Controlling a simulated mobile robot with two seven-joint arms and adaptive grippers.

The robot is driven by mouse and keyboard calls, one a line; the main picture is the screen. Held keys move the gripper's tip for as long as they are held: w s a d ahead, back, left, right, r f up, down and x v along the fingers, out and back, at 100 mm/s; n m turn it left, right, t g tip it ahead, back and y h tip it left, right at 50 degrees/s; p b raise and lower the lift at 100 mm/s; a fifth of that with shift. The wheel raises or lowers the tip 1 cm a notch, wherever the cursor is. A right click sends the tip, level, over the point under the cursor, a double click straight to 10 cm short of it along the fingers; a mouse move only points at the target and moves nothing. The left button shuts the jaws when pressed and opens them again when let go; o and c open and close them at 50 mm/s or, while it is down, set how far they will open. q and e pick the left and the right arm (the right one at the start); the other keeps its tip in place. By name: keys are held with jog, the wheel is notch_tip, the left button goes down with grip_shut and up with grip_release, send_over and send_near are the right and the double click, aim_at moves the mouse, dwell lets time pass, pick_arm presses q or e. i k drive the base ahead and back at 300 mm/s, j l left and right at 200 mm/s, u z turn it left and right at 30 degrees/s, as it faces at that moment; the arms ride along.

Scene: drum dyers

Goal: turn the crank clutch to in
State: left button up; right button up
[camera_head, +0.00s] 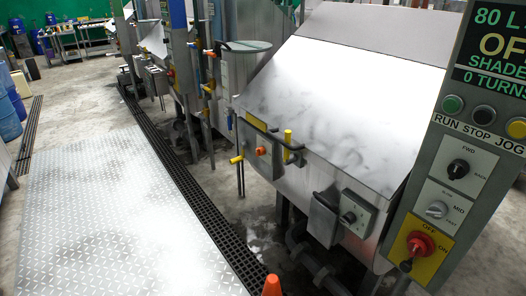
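No part is clearly labelled as the crank clutch, and I cannot tell which fitting it is. On the front of the steel drum dyer (330,150) are a black bar handle (268,133), an upright yellow handle (288,137), a yellow lever end (237,159) and an orange-red knob (262,151). Lower right on the same front is a grey box with a dark rotary knob (349,217). Neither of my grippers is in view.
A control panel (462,165) stands close at right, with RUN, STOP and JOG buttons, a FWD selector and a red OFF/ON switch (419,245). An orange cone (272,285) is at bottom centre. Bare tread plate (110,215) and a drain grate (190,190) lie left.

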aim_at(261, 150)
jog(key=i+j+z, duration=0.15)
jog(key=i+j, duration=0.15)
jog(key=i+j+z, duration=0.2)
jog(key=j, duration=0.2)
jog(key=i+j+z, duration=0.15)
jog(key=i+j, duration=0.15)
